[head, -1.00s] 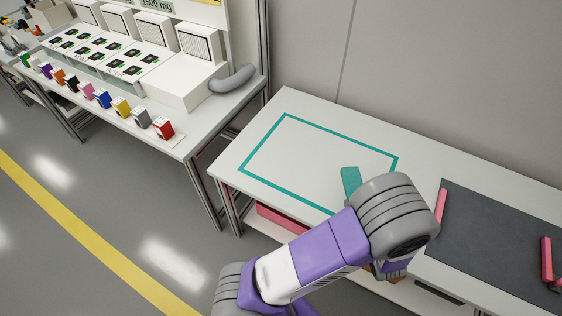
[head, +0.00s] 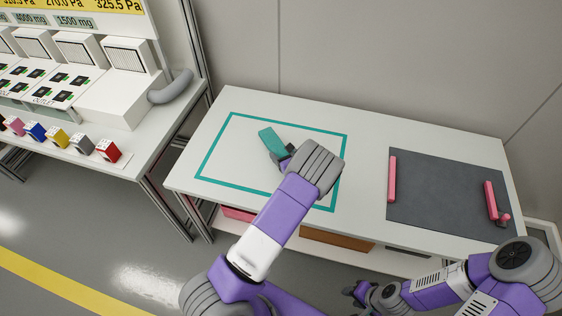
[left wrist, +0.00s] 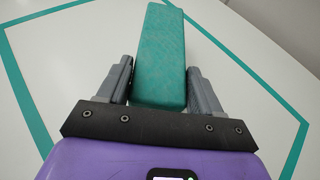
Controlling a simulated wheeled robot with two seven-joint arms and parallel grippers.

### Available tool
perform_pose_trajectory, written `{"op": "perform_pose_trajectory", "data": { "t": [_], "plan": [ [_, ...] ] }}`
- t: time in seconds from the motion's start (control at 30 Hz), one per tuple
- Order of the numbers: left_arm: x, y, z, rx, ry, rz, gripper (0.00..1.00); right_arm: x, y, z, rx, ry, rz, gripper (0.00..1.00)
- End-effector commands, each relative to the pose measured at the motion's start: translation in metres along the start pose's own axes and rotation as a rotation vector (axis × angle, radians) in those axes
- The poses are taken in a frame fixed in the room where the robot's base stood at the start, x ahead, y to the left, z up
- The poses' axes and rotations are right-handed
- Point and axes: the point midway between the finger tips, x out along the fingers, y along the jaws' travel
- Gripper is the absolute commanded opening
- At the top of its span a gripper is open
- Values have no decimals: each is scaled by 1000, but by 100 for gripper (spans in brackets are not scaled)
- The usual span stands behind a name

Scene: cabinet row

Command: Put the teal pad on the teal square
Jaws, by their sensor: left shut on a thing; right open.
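The teal pad (head: 271,140) is a block-shaped piece over the inside of the teal square (head: 205,165), an outline on the white table. My left gripper (head: 283,158) is shut on the pad, which also shows between the two fingers in the left wrist view (left wrist: 160,60). The teal outline runs on both sides of the pad in the left wrist view (left wrist: 25,85). I cannot tell whether the pad touches the table. My right gripper (head: 358,292) is open and empty, low in front of the table; its fingertips are small in view.
A dark grey mat (head: 440,190) with pink bars (head: 392,179) lies on the right of the table. A shelf below holds a brown box (head: 337,240) and a pink one. To the left stands another bench (head: 130,150) with coloured small boxes and white units.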

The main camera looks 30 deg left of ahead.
Motion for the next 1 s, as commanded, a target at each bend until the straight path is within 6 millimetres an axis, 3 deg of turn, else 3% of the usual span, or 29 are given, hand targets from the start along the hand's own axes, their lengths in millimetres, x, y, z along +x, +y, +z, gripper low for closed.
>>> {"op": "perform_pose_trajectory", "data": {
  "t": [0.4, 0.8, 0.83, 0.97, 1.0],
  "plan": [
    [18, 0, -43, 1, -1, 0, 36, 12, 4, 0, 0, 0, 0, 43],
    [20, 0, -48, -1, -1, 0, 36, 16, 6, -1, 0, 0, 0, 43],
    [19, 0, -47, -1, -1, 0, 70, 15, 5, -1, 0, 0, 0, 43],
    [19, 0, -46, -1, -1, 0, 90, 14, 5, -1, 0, 0, 0, 43],
    [19, 0, -46, -1, -1, 0, 91, 14, 5, -1, 0, 0, 0, 43]
  ]
}}
